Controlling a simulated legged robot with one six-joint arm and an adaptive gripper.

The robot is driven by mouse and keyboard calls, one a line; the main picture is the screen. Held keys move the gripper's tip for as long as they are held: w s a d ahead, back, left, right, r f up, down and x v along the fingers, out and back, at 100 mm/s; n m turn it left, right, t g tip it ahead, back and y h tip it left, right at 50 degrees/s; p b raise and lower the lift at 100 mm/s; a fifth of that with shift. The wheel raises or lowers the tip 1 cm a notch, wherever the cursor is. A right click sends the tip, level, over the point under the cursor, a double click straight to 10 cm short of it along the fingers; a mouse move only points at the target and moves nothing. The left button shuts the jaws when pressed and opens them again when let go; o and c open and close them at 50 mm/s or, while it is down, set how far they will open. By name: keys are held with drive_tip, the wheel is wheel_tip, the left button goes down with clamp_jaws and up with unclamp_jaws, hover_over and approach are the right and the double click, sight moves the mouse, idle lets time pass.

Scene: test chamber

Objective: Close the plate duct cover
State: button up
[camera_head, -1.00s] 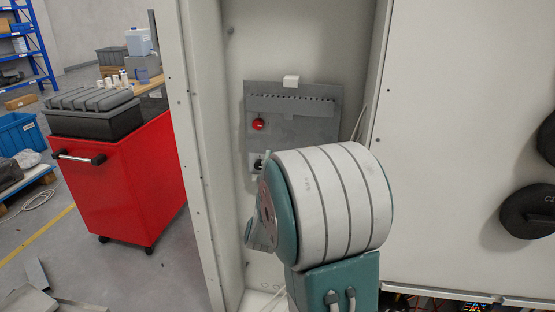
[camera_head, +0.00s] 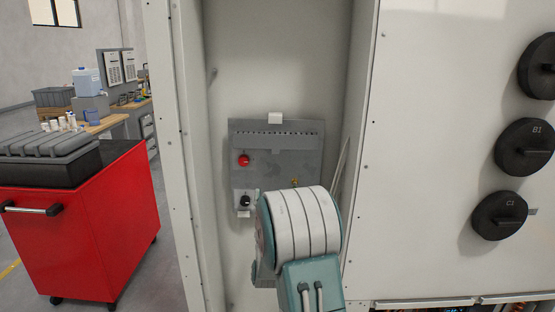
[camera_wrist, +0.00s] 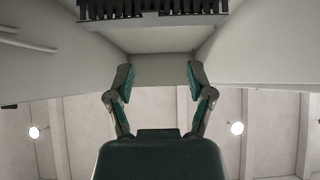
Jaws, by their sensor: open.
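A grey metal plate (camera_head: 275,140) is fixed to the back wall of the cabinet recess, with a row of dark slots along its top and a small white block (camera_head: 275,118) at its upper edge. I cannot tell which part is the duct cover or how far it is shut. My gripper (camera_wrist: 160,80) is open and empty in the wrist view, its fingers apart. A dark slotted strip (camera_wrist: 150,20) crosses the top of that view, apart from the fingers. In the head view my arm hides the gripper and the plate's lower right.
The plate carries a red button (camera_head: 244,160) and a black knob (camera_head: 245,201). The recess side walls stand close on both sides. Several black round parts (camera_head: 525,147) are on the right panel. A red cart (camera_head: 90,225) stands to the left outside the cabinet.

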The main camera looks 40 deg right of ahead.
sight(275, 151)
drive_tip(key=x, duration=1)
drive_tip(key=shift+w+d, duration=0.1)
drive_tip(key=shift+d, duration=0.1)
drive_tip(key=shift+w+d+r, duration=0.1)
drive_tip(key=shift+d+r, duration=0.05)
drive_tip(key=shift+d, duration=1.15)
drive_tip(key=shift+a, duration=0.25)
drive_tip(key=c, duration=0.9)
drive_tip(key=shift+a, duration=0.4)
clamp_jaws()
drive_tip(key=shift+d+r, duration=0.1)
